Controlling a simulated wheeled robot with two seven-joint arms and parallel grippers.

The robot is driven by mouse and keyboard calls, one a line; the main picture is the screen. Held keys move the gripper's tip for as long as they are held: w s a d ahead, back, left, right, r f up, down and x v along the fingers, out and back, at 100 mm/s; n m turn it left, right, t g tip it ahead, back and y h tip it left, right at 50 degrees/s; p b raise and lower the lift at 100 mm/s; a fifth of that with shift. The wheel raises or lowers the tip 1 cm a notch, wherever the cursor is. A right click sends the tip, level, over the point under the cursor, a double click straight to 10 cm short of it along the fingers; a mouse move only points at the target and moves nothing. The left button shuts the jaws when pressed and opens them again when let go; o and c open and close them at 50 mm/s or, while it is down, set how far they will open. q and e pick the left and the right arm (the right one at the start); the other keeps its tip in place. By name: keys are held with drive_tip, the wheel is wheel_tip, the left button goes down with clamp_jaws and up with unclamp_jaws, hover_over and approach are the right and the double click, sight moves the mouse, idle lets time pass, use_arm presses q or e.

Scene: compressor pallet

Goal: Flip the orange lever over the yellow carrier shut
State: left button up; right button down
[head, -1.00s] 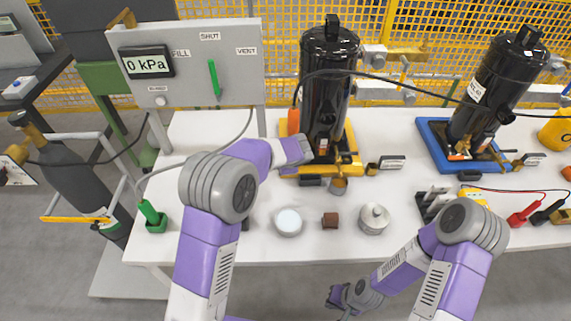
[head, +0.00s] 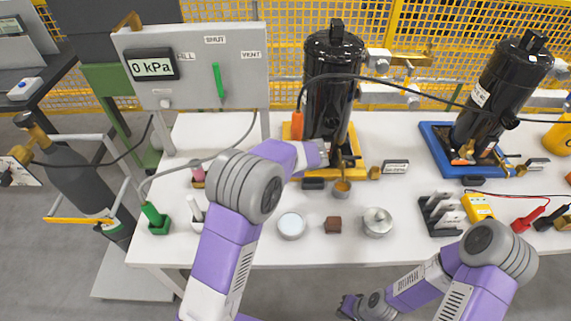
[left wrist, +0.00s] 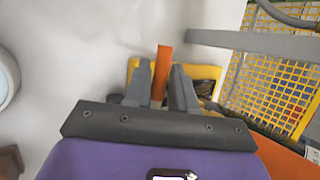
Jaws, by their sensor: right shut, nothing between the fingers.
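The yellow carrier (head: 291,131) holds an upright black compressor (head: 333,85). My left gripper (head: 332,156) reaches in from the left, low in front of the compressor. In the left wrist view its two fingers (left wrist: 161,85) stand apart, with the orange lever (left wrist: 163,58) between them and sticking out past the tips. Part of the yellow carrier (left wrist: 132,70) shows behind the fingers. Whether the fingers press on the lever is unclear. The lever cannot be made out clearly in the head view. My right gripper (head: 348,306) is shut and empty, low before the table's front edge.
A blue carrier (head: 436,146) with a tilted black compressor stands at the right. A white puck (head: 291,225), a brown block (head: 333,225) and a metal weight (head: 377,222) lie in front. The gauge panel (head: 195,65) stands at the left. A black hose (head: 410,90) crosses above.

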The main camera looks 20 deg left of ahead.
use_arm(q)
drive_tip(key=shift+o, duration=1.2)
drive_tip(key=p+v, duration=0.2)
drive_tip(key=v, duration=0.5)
drive_tip(key=shift+d+r, duration=0.15)
drive_tip(key=shift+r, duration=0.1)
drive_tip(key=shift+s, duration=0.1)
